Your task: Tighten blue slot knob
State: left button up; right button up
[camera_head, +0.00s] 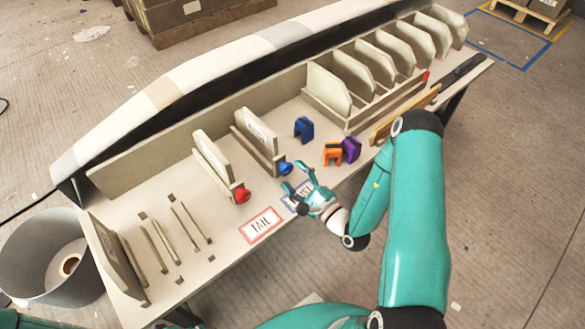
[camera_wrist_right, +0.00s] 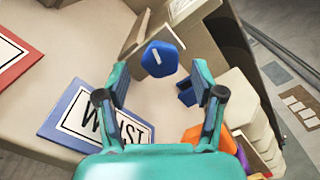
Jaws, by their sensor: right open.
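The blue knob (camera_head: 285,168) sits at the front end of a slot that holds an upright pale panel (camera_head: 258,133). In the wrist view the blue knob (camera_wrist_right: 163,58) shows a blue face with a short white mark. My right gripper (camera_head: 296,177) is open just in front of the knob. In the wrist view its fingertips (camera_wrist_right: 161,75) stand apart to the left and right of the knob, with a visible gap on each side. I see no contact. My left gripper is not in view.
A red knob (camera_head: 242,195) is on the slot to the left. Blue (camera_head: 304,129), orange (camera_head: 333,153) and purple (camera_head: 351,149) clamp-like pieces stand to the right. A red-framed label (camera_head: 261,225) and a blue-framed label (camera_wrist_right: 75,119) lie along the front edge.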

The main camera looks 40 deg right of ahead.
jog(key=shift+w+a, duration=0.1)
jog(key=shift+w, duration=1.3)
jog(key=shift+c, duration=0.2)
jog(key=c, duration=1)
jog(key=shift+d, duration=0.45)
jog(key=shift+c, duration=0.6)
jog(key=shift+a, duration=0.35)
jog(key=shift+a, duration=0.15)
jog(key=shift+m, duration=0.3)
